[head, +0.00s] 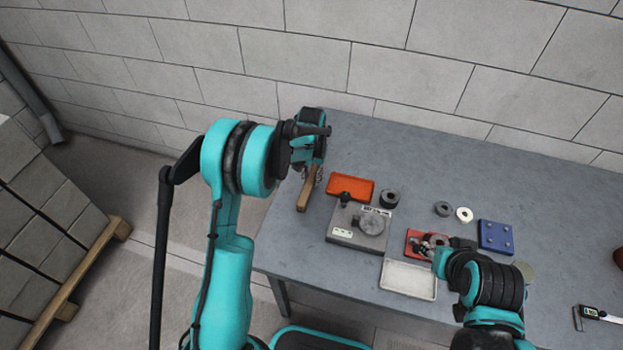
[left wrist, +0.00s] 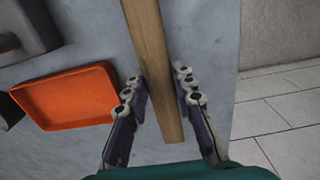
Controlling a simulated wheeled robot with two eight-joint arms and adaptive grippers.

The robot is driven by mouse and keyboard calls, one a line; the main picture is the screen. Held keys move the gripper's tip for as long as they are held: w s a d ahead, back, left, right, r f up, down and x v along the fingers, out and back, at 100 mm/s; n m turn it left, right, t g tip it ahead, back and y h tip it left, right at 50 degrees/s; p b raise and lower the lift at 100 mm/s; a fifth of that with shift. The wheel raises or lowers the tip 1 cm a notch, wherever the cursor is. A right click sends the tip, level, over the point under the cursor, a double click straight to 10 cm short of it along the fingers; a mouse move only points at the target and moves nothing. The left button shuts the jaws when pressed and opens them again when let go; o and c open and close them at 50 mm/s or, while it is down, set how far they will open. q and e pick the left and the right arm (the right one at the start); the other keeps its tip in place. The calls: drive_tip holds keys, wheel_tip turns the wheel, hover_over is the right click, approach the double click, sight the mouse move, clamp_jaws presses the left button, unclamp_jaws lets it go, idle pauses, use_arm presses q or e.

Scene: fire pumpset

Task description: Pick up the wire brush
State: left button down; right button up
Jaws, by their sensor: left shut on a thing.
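The wire brush (head: 306,194) has a long wooden handle and lies near the left end of the grey table, left of the orange tray. Its far end is hidden under my left gripper (head: 314,168) in the head view. In the left wrist view, the wooden handle (left wrist: 153,50) runs between the two fingers of my left gripper (left wrist: 160,96), which is shut on it. The bristles cannot be made out clearly. My right gripper (head: 430,246) is over a small red tray; its fingers are too small to read.
The orange tray (head: 351,186) is close to the brush; it also shows in the left wrist view (left wrist: 68,98). A grey block with a dial (head: 345,235), black and white rings, a blue plate (head: 495,237), a white tray (head: 408,281) and a caliper (head: 596,314) lie rightward. The table's left edge is near.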

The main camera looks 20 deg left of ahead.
sight(311, 177)
use_arm(q)
wheel_tip(311, 177, up, 4)
drive_tip(key=shift+p, duration=0.85)
drive_tip(key=d+r+p, duration=0.1)
drive_tip(key=d+r, duration=0.2)
drive_tip(key=d, duration=0.3)
drive_tip(key=s+d+r+p, duration=0.1)
drive_tip(key=d+r+p, duration=0.1)
drive_tip(key=d+r, duration=0.2)
drive_tip(key=shift+d, duration=0.85)
drive_tip(key=c, duration=2.3)
unclamp_jaws()
